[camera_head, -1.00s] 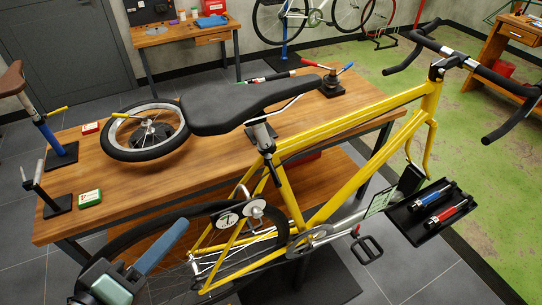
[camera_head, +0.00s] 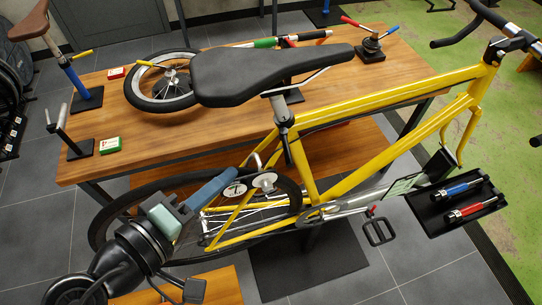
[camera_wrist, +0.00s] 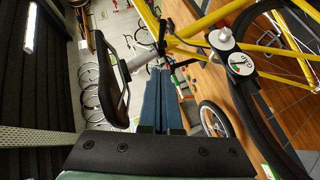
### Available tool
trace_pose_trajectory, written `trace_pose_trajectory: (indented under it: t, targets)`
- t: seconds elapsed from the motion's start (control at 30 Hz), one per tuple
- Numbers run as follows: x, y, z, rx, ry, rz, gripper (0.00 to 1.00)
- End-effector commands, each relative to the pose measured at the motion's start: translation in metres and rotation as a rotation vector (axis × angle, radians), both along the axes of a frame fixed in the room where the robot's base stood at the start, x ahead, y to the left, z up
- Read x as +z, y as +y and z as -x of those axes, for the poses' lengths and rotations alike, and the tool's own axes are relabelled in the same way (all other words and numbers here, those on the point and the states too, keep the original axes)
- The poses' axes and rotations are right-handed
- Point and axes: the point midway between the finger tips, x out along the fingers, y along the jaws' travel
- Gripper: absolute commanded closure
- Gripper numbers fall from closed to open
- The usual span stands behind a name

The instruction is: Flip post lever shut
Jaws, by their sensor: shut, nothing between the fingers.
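The yellow bike (camera_head: 390,120) stands in front of the workbench with its black saddle (camera_head: 265,75) on a silver seat post (camera_head: 291,95). A dark clamp (camera_head: 283,117) sits where the post enters the frame. A slim dark part, perhaps the post lever (camera_head: 285,150), hangs below it; whether it is open or shut I cannot tell. My gripper (camera_head: 232,174), with blue fingers, is shut and empty, left of the seat tube and apart from it. In the wrist view my fingertips (camera_wrist: 158,72) point toward the seat post (camera_wrist: 144,52), beside the saddle (camera_wrist: 112,75).
The rear wheel (camera_head: 100,225) and a white round dial (camera_head: 233,190) lie close to my fingers. A wooden bench (camera_head: 130,125) behind holds a small wheel (camera_head: 165,85), a blue post stand (camera_head: 78,80) and a green box (camera_head: 110,145). A black tool tray (camera_head: 430,212) is at right.

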Motion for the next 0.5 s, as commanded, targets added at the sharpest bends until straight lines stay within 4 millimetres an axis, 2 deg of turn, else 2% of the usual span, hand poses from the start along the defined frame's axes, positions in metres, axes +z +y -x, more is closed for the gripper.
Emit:
trace_pose_trajectory:
  t: [0.3, 0.5]
  targets:
    - [-0.016, -0.039, -0.055, -0.004, 0.001, 0.001, 1.00]
    - [-0.029, -0.064, -0.058, -0.002, 0.002, 0.000, 1.00]
